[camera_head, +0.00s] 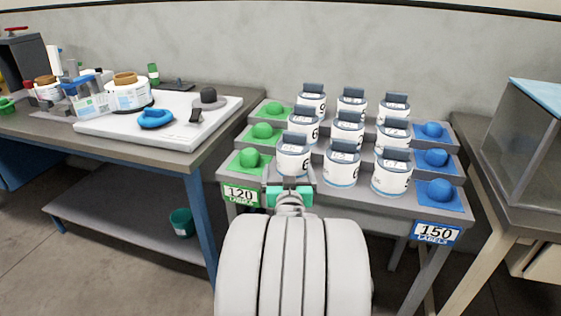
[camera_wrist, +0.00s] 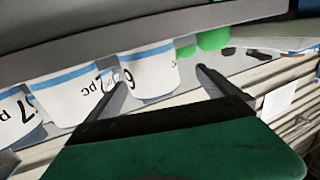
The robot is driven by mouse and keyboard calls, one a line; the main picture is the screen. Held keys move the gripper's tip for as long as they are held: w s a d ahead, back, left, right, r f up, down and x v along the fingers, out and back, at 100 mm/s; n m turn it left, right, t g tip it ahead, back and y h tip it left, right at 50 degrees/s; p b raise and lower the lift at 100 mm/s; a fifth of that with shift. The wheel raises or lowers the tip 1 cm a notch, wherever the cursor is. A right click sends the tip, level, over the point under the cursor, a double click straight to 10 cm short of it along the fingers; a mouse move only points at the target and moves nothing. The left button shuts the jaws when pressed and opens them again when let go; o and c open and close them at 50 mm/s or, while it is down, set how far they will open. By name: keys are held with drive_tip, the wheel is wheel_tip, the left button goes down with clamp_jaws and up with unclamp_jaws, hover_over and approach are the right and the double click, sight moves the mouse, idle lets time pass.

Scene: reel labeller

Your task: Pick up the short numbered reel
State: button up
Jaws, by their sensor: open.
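Several white numbered reels with grey tops stand in rows on the stepped rack (camera_head: 393,205). The front row has a left reel (camera_head: 293,158), a middle reel (camera_head: 341,165) and a right reel (camera_head: 391,178). I cannot tell which one is the short reel. My gripper (camera_head: 290,178) is open at the front left reel, its fingers spread toward that reel's two sides. In the wrist view, this reel (camera_wrist: 150,72) shows between the fingertips of my gripper (camera_wrist: 161,77), with other reels (camera_wrist: 68,97) to the left. Contact cannot be seen.
Green balls (camera_head: 249,158) on green pads line the rack's left side, above a "120 labels" sign (camera_head: 241,194). Blue balls (camera_head: 440,189) line the right, above a "150 labels" sign (camera_head: 435,232). A cluttered bench (camera_head: 185,158) stands left and a glass-sided case (camera_head: 530,150) right.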

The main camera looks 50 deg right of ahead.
drive_tip(key=shift+m+h, duration=0.3)
drive_tip(key=shift+h, duration=0.1)
drive_tip(key=x, duration=0.5)
drive_tip(key=s+d+x, duration=0.1)
drive_tip(key=x, duration=0.2)
drive_tip(key=shift+s+b, duration=0.1)
drive_tip(key=shift+b, duration=0.25)
drive_tip(key=shift+c, duration=0.2)
drive_tip(key=c, duration=1.2)
